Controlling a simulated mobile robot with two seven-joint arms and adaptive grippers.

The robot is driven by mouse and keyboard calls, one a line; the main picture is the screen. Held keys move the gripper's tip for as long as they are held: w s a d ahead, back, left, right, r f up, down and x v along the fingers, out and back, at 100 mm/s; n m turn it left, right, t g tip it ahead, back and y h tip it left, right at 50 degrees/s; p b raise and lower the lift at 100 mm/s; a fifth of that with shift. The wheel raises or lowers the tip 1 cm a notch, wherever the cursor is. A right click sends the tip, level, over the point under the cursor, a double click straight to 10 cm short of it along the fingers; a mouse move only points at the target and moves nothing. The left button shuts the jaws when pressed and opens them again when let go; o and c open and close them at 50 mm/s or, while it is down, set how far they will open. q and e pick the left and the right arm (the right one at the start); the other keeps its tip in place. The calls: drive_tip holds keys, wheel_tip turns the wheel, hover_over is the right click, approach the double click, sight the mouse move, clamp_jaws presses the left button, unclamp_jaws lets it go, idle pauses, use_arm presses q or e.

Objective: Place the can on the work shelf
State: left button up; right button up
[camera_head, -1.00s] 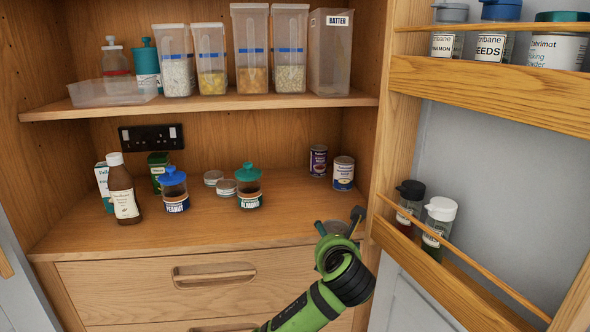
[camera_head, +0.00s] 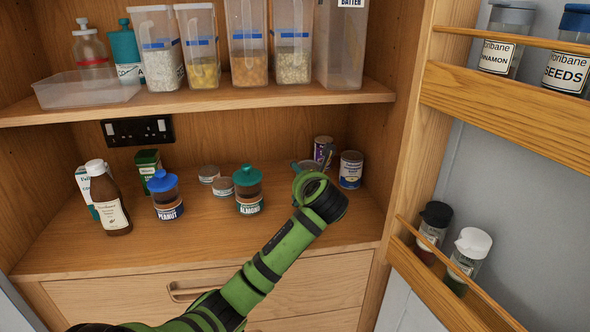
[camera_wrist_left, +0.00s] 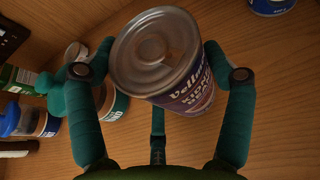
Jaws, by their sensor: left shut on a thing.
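The can (camera_head: 323,147) has a purple label and a silver lid, and it is at the back right of the work shelf (camera_head: 215,240). In the left wrist view the can (camera_wrist_left: 182,75) fills the space between the two teal fingers. My left gripper (camera_head: 317,163) is shut on the can from the front, and its wrist hides the can's lower part in the head view. I cannot tell whether the can's base touches the wood. My right gripper is not in view.
A blue-labelled can (camera_head: 350,170) stands close to the right. An almond jar (camera_head: 248,190), a peanut jar (camera_head: 165,195), a brown bottle (camera_head: 107,200) and small tins stand to the left. The upper shelf (camera_head: 200,104) hangs above. The door rack (camera_head: 500,100) is at the right.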

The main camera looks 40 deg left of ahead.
use_arm(q)
drive_tip(key=shift+w+a+r+p+x, duration=0.1)
drive_tip(key=shift+r+p+x, duration=0.2)
drive_tip(key=shift+x, duration=2.1)
drive_tip(key=shift+w+a+r+p+x, duration=0.1)
drive_tip(key=shift+r+p+x, duration=0.15)
drive_tip(key=shift+x, duration=2.15)
drive_tip(key=shift+w+a+r+p+x, duration=0.1)
drive_tip(key=shift+r+p+x, duration=0.15)
drive_tip(key=shift+x, duration=2.15)
drive_tip(key=shift+d+r, duration=0.1)
drive_tip(key=shift+s, duration=0.1)
drive_tip(key=o, duration=1.3)
drive_tip(key=shift+f, duration=0.2)
drive_tip(key=shift+r, duration=0.2)
drive_tip(key=v, duration=1.2)
